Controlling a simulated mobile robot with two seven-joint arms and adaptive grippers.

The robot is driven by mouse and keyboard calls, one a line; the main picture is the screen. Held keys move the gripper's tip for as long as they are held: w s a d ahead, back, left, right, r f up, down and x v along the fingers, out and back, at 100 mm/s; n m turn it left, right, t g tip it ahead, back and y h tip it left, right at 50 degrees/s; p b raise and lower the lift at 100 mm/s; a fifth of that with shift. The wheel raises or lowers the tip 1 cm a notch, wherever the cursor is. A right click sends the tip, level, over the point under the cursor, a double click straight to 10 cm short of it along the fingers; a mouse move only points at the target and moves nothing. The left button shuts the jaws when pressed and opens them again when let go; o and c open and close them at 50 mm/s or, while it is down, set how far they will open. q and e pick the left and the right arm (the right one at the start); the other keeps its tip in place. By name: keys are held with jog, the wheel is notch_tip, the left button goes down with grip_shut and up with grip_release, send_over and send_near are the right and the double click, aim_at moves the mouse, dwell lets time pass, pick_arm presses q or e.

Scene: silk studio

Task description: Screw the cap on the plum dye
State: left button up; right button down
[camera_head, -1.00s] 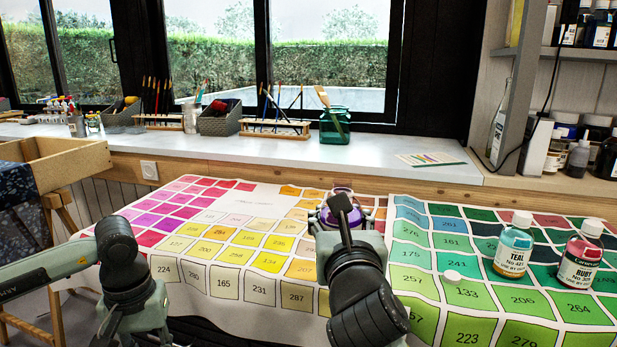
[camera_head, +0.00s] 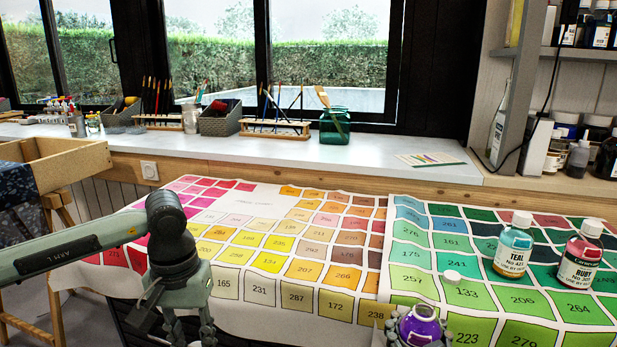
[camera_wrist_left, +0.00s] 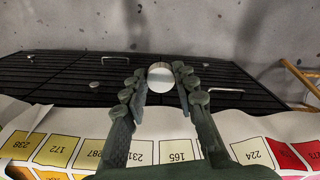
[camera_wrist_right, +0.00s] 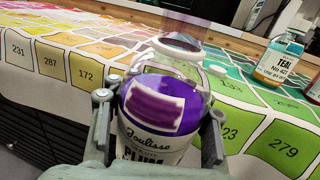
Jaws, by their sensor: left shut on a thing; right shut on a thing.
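The plum dye bottle (camera_head: 421,322) is at the bottom edge of the head view, in front of the table. My right gripper (camera_head: 415,336) is shut on it. In the right wrist view the bottle (camera_wrist_right: 155,105) shows a purple label and a clear neck without a white cap, between the fingers. My left gripper (camera_head: 190,335) hangs at the bottom left of the head view. In the left wrist view it is shut on a round white cap (camera_wrist_left: 161,76), held at the fingertips beyond the table edge. The cap is hidden in the head view.
A teal bottle (camera_head: 514,245) and a ruby bottle (camera_head: 580,258), both white-capped, stand on the green colour chart (camera_head: 383,290). Another small white cap (camera_head: 453,276) lies on it. The yellow and pink chart (camera_head: 245,205) is clear.

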aim_at(423, 344)
jog(key=shift+y, duration=0.3)
jog(key=s+f, duration=0.1)
jog(key=s+d+f, duration=0.1)
jog(key=s, duration=0.1)
jog(key=shift+d+f, duration=0.25)
jog(key=shift+f, duration=0.15)
jog(key=s+a+r+n+g+y, duration=0.1)
jog(key=a+n+g+y, duration=0.3)
jog(key=a+n+y, duration=0.4)
jog(key=s+a+y, duration=0.1)
jog(key=a+y, duration=0.2)
jog(key=a, duration=0.2)
jog(key=shift+a+y, duration=0.3)
pick_arm(q)
jog(key=s+d+r+m, duration=0.2)
jog(key=d+r, duration=0.6)
jog(key=d, duration=0.5)
jog(key=s+d+r+m, duration=0.3)
jog(key=d+r+m, duration=0.2)
jog(key=d+r, duration=0.4)
jog(key=d, duration=0.3)
jog(key=shift+d+m, duration=0.3)
jog(key=shift+d, duration=0.05)
jog(key=shift+r, duration=0.1)
